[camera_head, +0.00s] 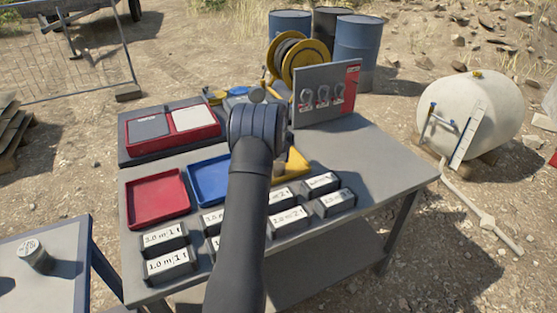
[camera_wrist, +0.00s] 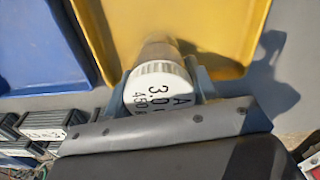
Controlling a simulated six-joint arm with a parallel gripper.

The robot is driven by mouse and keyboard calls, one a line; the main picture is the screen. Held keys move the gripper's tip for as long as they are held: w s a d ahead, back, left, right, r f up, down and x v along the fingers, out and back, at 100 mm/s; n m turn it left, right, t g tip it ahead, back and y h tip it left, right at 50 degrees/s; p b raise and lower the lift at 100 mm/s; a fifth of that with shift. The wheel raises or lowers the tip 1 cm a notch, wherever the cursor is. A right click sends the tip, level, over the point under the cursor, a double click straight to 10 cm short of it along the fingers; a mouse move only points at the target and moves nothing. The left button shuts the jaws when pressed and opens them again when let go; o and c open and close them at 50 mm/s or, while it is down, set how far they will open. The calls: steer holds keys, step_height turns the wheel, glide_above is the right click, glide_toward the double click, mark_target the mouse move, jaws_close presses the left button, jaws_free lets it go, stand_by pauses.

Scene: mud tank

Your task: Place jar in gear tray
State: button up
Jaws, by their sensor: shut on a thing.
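A jar (camera_wrist: 158,88) with a white ribbed lid, marked with an A and 3.0, is between the fingers of my gripper (camera_wrist: 160,84) in the wrist view. My gripper is shut on it. Behind it in that view is a yellow tray (camera_wrist: 215,22), with a blue tray (camera_wrist: 35,50) to the left. No tray shows a gear label.
Several dark labelled blocks (camera_head: 289,218) stand along the front of the grey table (camera_head: 385,165). An upright panel (camera_head: 318,96) and a hose reel (camera_head: 297,55) stand at the back. A second jar (camera_head: 35,256) stands on the left side table. The table's right side is clear.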

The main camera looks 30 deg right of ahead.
steer(key=shift+f, duration=0.1)
steer(key=o, duration=1.3)
step_height(320, 180, up, 12)
steer(key=shift+r, duration=0.15)
